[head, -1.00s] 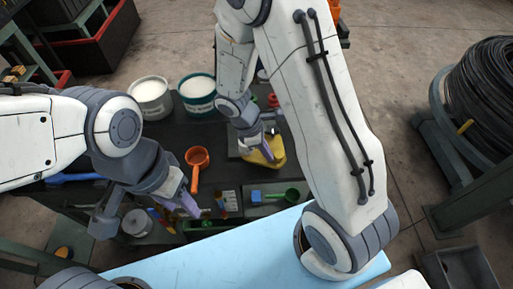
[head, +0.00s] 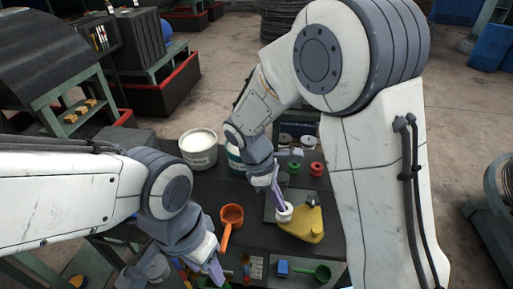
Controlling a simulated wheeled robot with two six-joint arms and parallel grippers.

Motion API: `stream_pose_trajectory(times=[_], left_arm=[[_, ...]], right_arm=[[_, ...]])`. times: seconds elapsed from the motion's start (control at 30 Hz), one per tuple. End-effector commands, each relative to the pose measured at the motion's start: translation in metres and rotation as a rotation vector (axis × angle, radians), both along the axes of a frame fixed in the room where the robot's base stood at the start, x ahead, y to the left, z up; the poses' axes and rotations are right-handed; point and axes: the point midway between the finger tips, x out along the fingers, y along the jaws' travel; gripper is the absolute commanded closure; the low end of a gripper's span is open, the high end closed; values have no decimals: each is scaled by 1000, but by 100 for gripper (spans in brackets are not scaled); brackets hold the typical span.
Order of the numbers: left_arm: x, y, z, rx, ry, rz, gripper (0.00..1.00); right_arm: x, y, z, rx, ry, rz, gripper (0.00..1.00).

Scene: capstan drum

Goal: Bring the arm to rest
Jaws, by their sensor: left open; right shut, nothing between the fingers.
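My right arm reaches down from the upper right in the head view, with its elbow high and large in front. My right gripper (head: 278,197) is shut and empty, pointing down. Its tips are by a small white round piece (head: 285,213) at the edge of a yellow object (head: 305,224) on the dark bench; I cannot tell whether they touch. My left arm comes in from the left. My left gripper (head: 214,270) is open, pointing down over the bench's front near small tools. Part of the right side of the bench is hidden behind my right arm.
Racks and bins stand at upper left. Open floor lies behind.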

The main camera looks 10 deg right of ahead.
Motion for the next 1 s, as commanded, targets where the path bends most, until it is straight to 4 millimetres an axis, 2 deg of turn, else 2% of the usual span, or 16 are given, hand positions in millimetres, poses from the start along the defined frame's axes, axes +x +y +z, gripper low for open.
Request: stream_pose_trajectory(times=[0.07,0.17,0.27,0.4,0.5,0.6,0.77,1.0], left_arm=[[0,0,-2,0,0,0,50],[0,0,-11,0,0,0,50],[0,0,-25,0,0,1,50],[0,0,-45,0,0,1,50],[0,0,-56,0,0,2,50],[0,0,-63,0,0,2,50],[0,0,-66,0,0,2,50],[0,0,-65,0,0,2,50]], right_arm=[[-3,3,0,6,-9,-9,100],[-18,14,3,38,-45,-53,100],[-46,34,7,102,-107,-139,100],[-96,58,9,217,-178,-296,100],[-128,69,7,292,-203,-399,100],[-152,74,5,347,-212,-479,100],[-169,78,3,389,-214,-544,100],[-170,78,4,390,-213,-551,100]])
